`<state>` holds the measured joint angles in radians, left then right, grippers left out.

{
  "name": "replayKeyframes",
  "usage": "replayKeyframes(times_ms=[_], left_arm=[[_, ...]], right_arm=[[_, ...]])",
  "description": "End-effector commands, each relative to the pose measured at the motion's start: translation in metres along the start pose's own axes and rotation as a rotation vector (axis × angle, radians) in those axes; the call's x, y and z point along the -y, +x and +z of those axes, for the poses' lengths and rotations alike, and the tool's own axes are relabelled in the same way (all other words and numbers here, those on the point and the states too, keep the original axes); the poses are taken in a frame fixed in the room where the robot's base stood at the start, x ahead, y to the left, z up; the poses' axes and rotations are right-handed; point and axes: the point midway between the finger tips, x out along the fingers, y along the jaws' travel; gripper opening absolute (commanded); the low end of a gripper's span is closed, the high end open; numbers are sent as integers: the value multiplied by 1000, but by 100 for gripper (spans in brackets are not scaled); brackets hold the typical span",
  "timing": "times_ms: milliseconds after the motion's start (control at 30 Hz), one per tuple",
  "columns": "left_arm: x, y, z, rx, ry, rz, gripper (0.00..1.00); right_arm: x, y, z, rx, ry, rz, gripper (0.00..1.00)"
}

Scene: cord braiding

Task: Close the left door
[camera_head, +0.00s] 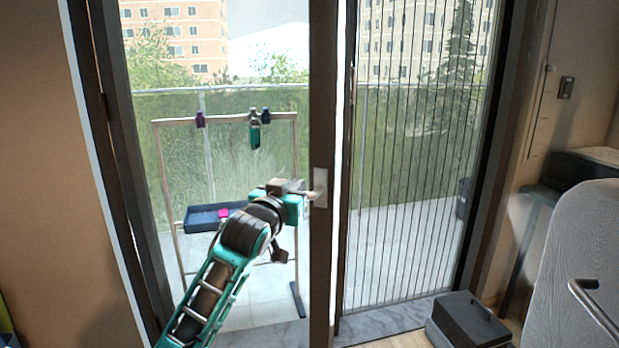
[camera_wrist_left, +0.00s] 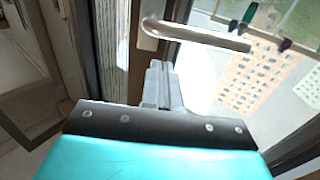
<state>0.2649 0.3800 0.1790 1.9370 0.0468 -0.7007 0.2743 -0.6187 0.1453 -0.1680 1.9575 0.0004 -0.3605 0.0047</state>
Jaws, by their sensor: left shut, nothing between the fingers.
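The left door is a tall glass panel with a dark frame (camera_head: 322,255) in the middle of the head view. A thin bright strip shows along the frame's right edge. A pale handle plate (camera_head: 320,188) sits on the frame. In the left wrist view, its silver lever handle (camera_wrist_left: 200,36) sticks out to the right. My left gripper (camera_head: 303,191) is by the handle plate; I cannot tell if it touches. In the left wrist view, the fingers (camera_wrist_left: 162,84) are shut and empty, just below the lever and against the view of the frame. My right gripper is in neither view.
Right of the door frame is a panel with thin vertical lines (camera_head: 420,190). Beyond the glass are a rack with clips (camera_head: 225,118) and a blue tray (camera_head: 200,222). A dark box (camera_head: 468,322) is on the floor at right, beside a grey chair (camera_head: 580,260).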

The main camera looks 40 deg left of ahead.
Motion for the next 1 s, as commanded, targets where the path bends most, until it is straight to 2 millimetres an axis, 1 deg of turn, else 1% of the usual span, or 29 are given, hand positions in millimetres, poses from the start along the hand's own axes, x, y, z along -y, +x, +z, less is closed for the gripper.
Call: replayKeyframes(times_ms=[33,200,400,500,633,1000], left_arm=[[0,10,0,0,0,0,0],[0,38,0,1,-1,0,0],[0,63,0,0,-1,1,0],[0,71,0,1,-1,1,0],[0,76,0,0,0,1,0],[-1,77,0,0,0,1,0]], right_arm=[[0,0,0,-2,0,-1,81],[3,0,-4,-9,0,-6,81],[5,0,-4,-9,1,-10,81],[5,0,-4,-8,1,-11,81],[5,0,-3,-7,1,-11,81],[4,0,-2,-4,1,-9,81]])
